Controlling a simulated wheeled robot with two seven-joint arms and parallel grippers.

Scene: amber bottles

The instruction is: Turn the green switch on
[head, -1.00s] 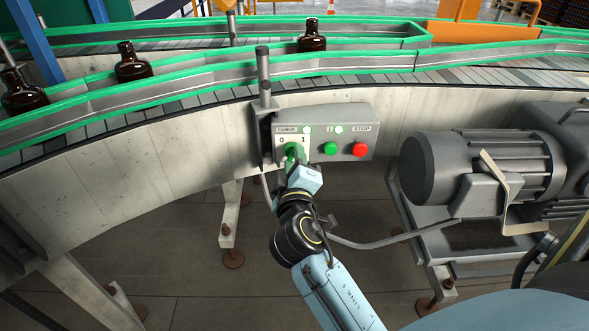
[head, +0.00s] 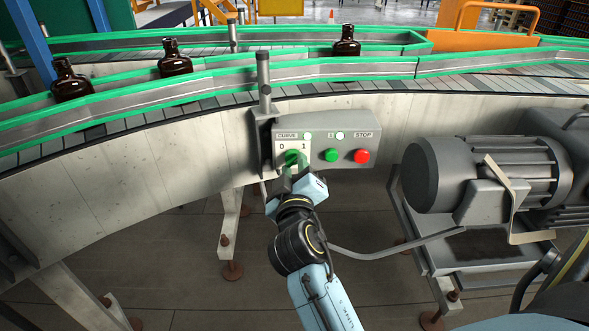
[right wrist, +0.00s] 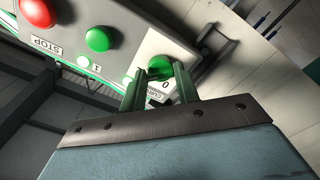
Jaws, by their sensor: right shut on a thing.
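The green switch (head: 291,157) is a knob on the left part of a grey control box, between the marks 0 and 1. My right gripper (head: 298,172) reaches it from below, and its fingers are shut on the knob. In the right wrist view the two dark green fingertips (right wrist: 160,80) stand on either side of the green knob (right wrist: 158,64). The fingers partly hide the knob, so I cannot tell its exact angle. My left gripper is not in view.
A post (head: 264,85) stands close at the left. Brown bottles (head: 175,58) stand on the conveyor behind. A grey motor (head: 480,172) is at the right.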

